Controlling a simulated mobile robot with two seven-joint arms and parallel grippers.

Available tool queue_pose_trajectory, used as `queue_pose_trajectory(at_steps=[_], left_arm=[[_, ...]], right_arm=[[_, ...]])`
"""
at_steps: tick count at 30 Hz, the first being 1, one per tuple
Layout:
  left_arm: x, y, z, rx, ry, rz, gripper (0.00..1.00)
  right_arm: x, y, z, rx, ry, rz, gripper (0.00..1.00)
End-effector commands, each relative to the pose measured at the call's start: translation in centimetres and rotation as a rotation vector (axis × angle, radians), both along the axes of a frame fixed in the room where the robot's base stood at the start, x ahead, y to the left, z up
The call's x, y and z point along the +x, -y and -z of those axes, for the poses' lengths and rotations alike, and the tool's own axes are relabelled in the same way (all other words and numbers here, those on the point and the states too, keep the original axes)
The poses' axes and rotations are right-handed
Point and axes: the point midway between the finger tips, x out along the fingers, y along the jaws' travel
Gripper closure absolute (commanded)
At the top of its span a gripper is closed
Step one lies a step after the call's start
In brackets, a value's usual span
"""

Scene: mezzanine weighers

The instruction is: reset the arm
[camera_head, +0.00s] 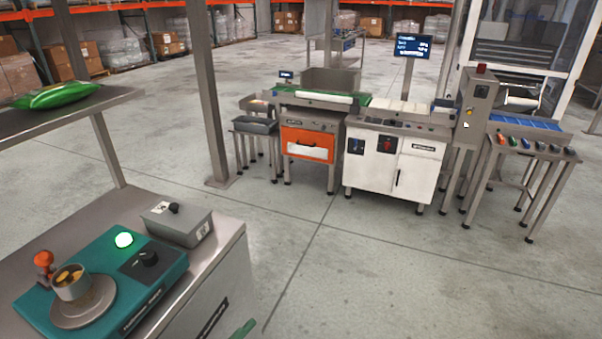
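Neither of my grippers and neither of my arms shows in the head view. A teal bench machine (168,262) stands on the metal counter at the lower left. An orange-red knob (43,259) stands beside the cup. I cannot tell whether any of these parts is the arm of the task.
A grey box (178,223) sits behind the machine. A green bag (56,96) lies on the upper shelf (75,116). A post (206,95) stands behind the counter. Weighing machines (392,165) and a side table (535,148) stand further back. The concrete floor (400,270) between is clear.

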Motion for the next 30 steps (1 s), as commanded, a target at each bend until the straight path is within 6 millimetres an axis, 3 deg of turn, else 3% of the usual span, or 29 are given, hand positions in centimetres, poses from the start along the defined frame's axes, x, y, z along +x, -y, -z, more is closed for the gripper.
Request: queue_pose_trajectory(at_steps=[5, 10, 15, 18, 22, 30], left_arm=[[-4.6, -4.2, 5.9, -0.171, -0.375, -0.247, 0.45], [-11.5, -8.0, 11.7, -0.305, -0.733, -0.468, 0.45], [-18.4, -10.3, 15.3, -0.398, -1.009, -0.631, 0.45], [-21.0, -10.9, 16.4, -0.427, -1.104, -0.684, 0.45], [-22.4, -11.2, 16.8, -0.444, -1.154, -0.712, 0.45], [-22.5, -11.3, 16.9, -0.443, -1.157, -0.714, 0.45]], right_arm=[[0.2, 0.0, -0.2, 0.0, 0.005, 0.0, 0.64], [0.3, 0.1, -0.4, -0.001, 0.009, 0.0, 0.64], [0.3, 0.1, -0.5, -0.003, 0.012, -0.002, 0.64], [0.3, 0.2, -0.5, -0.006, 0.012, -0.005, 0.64], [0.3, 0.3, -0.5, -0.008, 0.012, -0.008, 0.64], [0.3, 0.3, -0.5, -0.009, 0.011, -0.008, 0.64]])
